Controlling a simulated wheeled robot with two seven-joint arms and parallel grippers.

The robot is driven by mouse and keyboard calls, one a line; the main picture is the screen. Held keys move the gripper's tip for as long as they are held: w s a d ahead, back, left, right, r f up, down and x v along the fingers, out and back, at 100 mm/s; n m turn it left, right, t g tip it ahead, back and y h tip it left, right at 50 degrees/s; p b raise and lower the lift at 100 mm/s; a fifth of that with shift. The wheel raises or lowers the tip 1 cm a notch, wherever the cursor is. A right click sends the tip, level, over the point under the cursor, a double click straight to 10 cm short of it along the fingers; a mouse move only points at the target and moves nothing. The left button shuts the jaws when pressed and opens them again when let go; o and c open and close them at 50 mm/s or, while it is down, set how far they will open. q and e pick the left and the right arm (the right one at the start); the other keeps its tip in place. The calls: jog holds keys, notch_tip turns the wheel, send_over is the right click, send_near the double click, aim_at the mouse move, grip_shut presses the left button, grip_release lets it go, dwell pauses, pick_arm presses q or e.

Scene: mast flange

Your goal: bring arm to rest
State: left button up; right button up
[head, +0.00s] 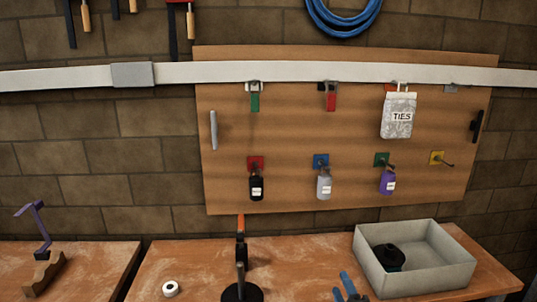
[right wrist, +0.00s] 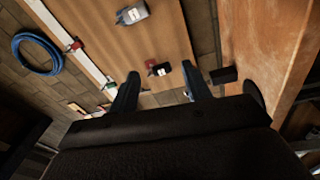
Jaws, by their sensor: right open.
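My right gripper (head: 342,284) shows at the bottom edge of the head view as two blue fingertips, just left of the grey bin. In the right wrist view the two dark fingers of this gripper (right wrist: 159,72) stand wide apart with nothing held between them. Beyond them are the wooden pegboard (right wrist: 172,35) and a small dark bottle (right wrist: 158,70). The rest of my right arm is outside the head view. My left gripper is in neither view.
A grey bin (head: 440,265) holding a black part (head: 388,257) stands on the right bench (head: 200,262). A black upright with an orange top (head: 240,226) and a white tape roll (head: 171,289) are left of the gripper. The pegboard (head: 300,130) carries bottles and tags behind.

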jog(key=s+d+f+m+g+h, duration=0.4)
jog(key=s+f+m+g, duration=0.5)
jog(key=s+f, duration=0.4)
jog(key=s+a+f+m+g+y, duration=0.1)
jog(key=s+f+m+g, duration=0.2)
jog(key=s+f, duration=0.35)
jog(key=s+a+f+m+g+y, duration=0.1)
jog(key=s+f+m+g, duration=0.25)
jog(key=s, duration=0.65)
notch_tip(320, 180, down, 21)
jog(key=w+a+g, duration=0.1)
jog(key=w, duration=0.1)
jog(key=s+f, duration=0.3)
jog(key=f, duration=0.7)
jog(key=s+a+f+g, duration=0.1)
jog(key=s+f, duration=0.3)
jog(key=f, duration=0.6)
jog(key=shift+a+f, duration=0.3)
jog(key=shift+f, duration=0.05)
